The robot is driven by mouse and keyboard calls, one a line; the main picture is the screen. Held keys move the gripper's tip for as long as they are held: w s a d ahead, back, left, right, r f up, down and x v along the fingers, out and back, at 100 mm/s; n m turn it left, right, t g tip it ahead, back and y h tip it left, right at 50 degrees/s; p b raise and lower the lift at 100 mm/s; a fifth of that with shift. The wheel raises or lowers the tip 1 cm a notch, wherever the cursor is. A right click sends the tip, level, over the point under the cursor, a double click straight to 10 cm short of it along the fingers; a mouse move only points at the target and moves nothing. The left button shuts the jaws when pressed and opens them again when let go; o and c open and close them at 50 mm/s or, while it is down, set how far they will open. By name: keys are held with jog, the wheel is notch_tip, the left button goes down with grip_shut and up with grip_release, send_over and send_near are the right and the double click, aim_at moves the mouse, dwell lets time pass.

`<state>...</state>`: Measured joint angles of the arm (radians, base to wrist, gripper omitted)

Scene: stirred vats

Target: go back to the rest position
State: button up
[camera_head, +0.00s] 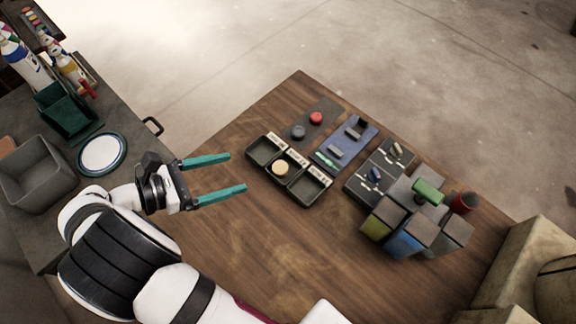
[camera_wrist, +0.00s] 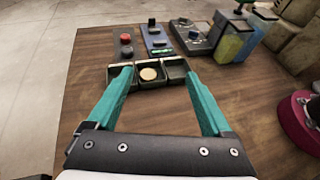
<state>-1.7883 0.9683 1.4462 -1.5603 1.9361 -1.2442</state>
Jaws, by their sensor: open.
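My gripper (camera_head: 238,173) has two teal fingers spread wide apart with nothing between them. It hangs over the left part of the wooden table (camera_head: 310,240), left of a dark three-compartment tray (camera_head: 310,194). A round tan puck (camera_head: 280,168) lies in the tray's middle compartment; the other two compartments look empty. In the wrist view, my gripper (camera_wrist: 160,78) is open, and the tray (camera_wrist: 152,88) with the tan puck (camera_wrist: 148,74) shows beyond and between the fingertips. I cannot tell the exact height of the fingers above the table.
Behind the tray are a grey and a red knob (camera_head: 316,117), a blue panel (camera_head: 350,142) and a dark panel (camera_head: 378,170). Vats with coloured contents (camera_head: 408,240) stand at right, with a red cup (camera_head: 464,202). A side bench holds a grey bin (camera_head: 35,175) and a white plate (camera_head: 102,153).

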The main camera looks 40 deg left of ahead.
jog(key=shift+s, duration=0.2)
jog(key=w+d+r+m+g+h, duration=0.2)
jog(key=w+d+r+m+g, duration=0.2)
jog(key=w+d+m, duration=0.4)
jog(key=w+d+r+m+g+h, duration=0.25)
jog(key=w+d+m+g, duration=0.25)
jog(key=d, duration=0.5)
jog(key=s+d+r+m+g+y, duration=0.1)
jog(key=d+r+m+g+y, duration=0.15)
jog(key=d+m, duration=0.4)
jog(key=s+d+r+m+g+y, duration=0.1)
jog(key=s+d+m+g+y, duration=0.15)
jog(key=d+m, duration=0.4)
jog(key=s+d+f+m+t+y, duration=0.1)
jog(key=s+d+m+y, duration=0.4)
jog(key=m, duration=0.7)
jog(key=shift+s+d, duration=0.25)
jog(key=shift+s, duration=0.25)
